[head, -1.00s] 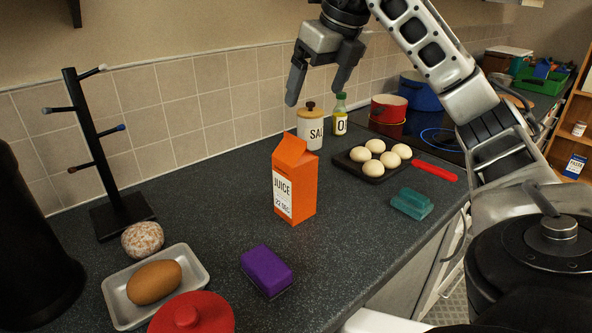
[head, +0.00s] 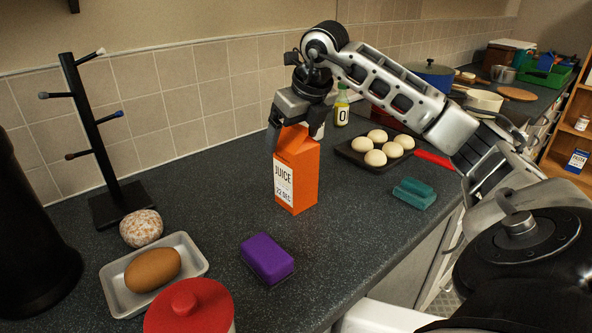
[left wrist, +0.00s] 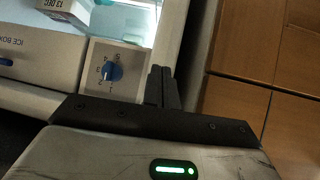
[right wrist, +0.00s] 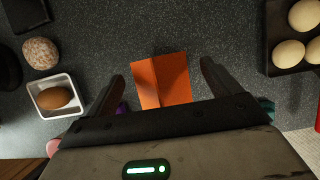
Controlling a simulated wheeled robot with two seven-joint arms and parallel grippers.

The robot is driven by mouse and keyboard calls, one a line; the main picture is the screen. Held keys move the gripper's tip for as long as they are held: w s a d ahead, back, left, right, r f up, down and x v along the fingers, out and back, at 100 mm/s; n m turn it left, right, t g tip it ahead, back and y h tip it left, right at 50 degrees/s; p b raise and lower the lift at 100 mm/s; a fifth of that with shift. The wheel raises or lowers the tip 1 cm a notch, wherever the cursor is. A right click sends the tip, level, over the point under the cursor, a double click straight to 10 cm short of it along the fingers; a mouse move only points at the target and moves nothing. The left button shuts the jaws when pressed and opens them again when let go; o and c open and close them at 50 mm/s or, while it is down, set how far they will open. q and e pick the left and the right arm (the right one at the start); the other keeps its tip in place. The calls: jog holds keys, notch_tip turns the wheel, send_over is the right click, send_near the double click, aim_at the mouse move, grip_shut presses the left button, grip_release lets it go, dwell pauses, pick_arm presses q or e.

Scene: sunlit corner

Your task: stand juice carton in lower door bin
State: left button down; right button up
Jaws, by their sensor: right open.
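The orange juice carton (head: 297,180) stands upright on the dark counter in the head view, with a white label on its front. My right gripper (head: 297,140) is above it, pointing down, with its fingers on either side of the carton's top. In the right wrist view the carton's top (right wrist: 161,80) lies between the two open fingers (right wrist: 160,88), with a gap on each side. My left gripper (left wrist: 163,88) shows only in the left wrist view, and its fingers appear close together with nothing visible between them. An ice box compartment (left wrist: 35,62) and a dial panel are near it. The door bin is not identifiable.
A purple block (head: 267,259), a white tray (head: 204,262) with a brown egg and a red-lidded pot (head: 188,306) are in front. A pan of pale eggs (head: 352,157) and a teal block (head: 414,192) are to the right. A black mug tree (head: 95,140) stands left.

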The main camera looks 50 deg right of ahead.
jog(key=shift+w+f, duration=0.1)
jog(key=shift+f, duration=0.15)
jog(key=c, duration=1.8)
jog(key=shift+r, duration=0.1)
grip_shut()
jog(key=shift+r, duration=0.1)
